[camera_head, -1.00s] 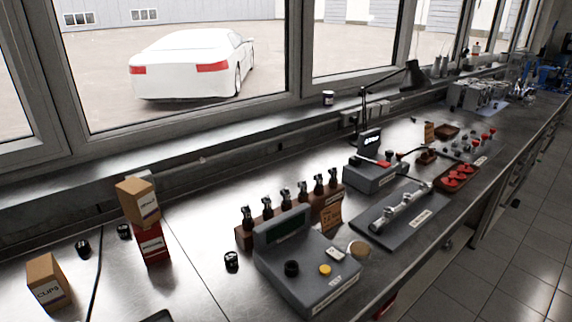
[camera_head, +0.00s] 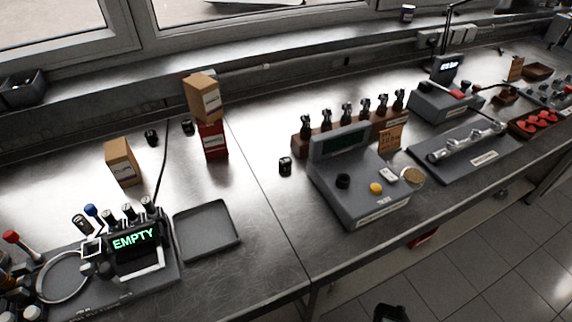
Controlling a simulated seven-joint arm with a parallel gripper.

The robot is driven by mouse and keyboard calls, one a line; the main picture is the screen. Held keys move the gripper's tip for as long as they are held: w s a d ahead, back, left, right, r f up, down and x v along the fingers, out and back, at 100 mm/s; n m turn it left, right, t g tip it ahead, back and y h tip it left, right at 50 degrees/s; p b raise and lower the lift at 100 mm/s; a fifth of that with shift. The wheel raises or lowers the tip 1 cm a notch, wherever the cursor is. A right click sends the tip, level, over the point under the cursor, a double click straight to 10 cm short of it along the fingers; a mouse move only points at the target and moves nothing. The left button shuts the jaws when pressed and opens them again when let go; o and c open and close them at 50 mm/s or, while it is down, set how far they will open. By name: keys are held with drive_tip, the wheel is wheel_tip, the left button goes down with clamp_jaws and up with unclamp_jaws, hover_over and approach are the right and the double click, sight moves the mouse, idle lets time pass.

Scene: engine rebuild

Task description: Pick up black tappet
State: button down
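Several small black cylinders that look like tappets are on the bench. One (camera_head: 285,166) stands alone left of the grey gauge box. Two more, one (camera_head: 151,138) and another (camera_head: 188,128), stand at the back left near the cardboard boxes. A black round piece (camera_head: 343,181) sits on top of the grey gauge box (camera_head: 345,207); I cannot tell if it is a tappet or a fixed part. I see no gripper clearly. A dark shape at the bottom edge is cut off, and I cannot tell what it is.
A cardboard box (camera_head: 122,162) and a red box (camera_head: 213,141) with another carton on top stand at left. An empty grey tray (camera_head: 207,230) lies beside a device reading EMPTY (camera_head: 133,238). A rack of pistons (camera_head: 303,147) stands behind the gauge box.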

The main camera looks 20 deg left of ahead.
drive_tip(key=c, duration=1.8)
unclamp_jaws()
drive_tip(key=o, duration=0.9)
